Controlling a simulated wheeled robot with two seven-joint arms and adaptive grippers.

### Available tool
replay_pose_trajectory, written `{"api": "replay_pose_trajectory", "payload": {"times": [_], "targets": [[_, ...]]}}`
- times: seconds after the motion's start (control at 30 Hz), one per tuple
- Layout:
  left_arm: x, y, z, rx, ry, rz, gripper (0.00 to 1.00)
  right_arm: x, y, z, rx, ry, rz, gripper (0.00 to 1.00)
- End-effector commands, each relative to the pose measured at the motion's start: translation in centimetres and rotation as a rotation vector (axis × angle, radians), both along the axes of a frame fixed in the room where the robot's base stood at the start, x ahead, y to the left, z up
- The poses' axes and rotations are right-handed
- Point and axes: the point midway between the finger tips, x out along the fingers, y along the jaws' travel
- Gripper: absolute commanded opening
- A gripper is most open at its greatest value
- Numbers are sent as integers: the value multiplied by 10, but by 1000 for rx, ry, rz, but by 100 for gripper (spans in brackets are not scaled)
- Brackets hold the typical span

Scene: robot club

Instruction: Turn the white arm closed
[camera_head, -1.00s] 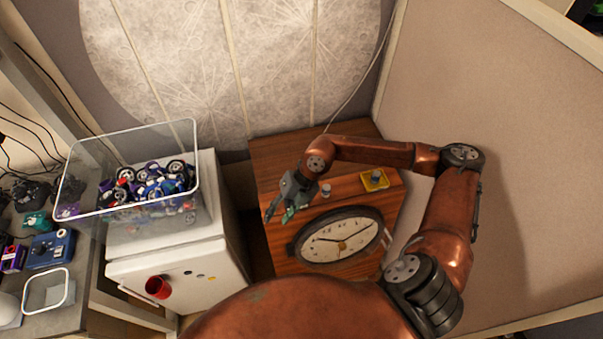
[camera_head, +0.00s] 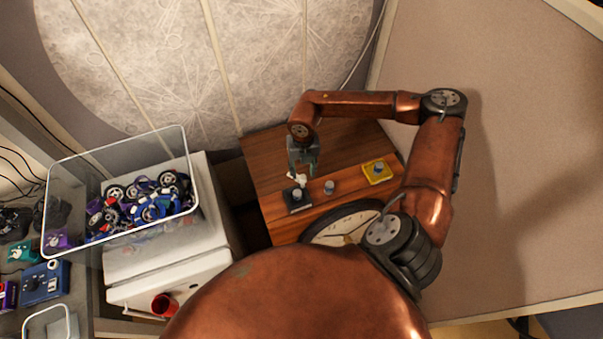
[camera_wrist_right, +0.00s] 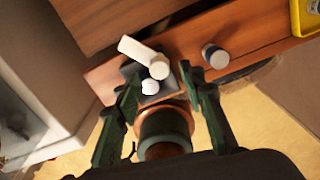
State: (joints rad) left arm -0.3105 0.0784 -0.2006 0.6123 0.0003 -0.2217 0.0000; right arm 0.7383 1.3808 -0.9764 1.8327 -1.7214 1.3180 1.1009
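The white arm (camera_head: 299,180) shows small in the head view, by a black block (camera_head: 298,203) near the front edge of the brown wooden cabinet. Contact cannot be told. My left gripper is not in view.
A clock face (camera_head: 335,229) is in front. A white fridge-like cabinet (camera_head: 160,260) with a clear bin (camera_head: 75,172) of wheeled toys stands left. The cabinet's back top is clear.

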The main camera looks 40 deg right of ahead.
Motion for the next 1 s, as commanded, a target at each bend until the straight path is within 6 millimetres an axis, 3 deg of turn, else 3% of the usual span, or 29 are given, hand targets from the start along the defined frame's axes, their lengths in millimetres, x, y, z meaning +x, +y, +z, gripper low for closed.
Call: {"api": "replay_pose_trajectory", "payload": {"times": [0.17, 0.43, 0.57, 1.0], "targets": [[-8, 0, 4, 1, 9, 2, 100, 0, 0, -23, 2, 0, 0, 37], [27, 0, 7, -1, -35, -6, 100, 1, 2, -34, 2, -1, 3, 37], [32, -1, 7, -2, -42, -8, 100, 1, 2, -34, 2, -1, 5, 37], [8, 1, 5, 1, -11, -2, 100, 2, 2, -33, 1, -2, 5, 8]]}}
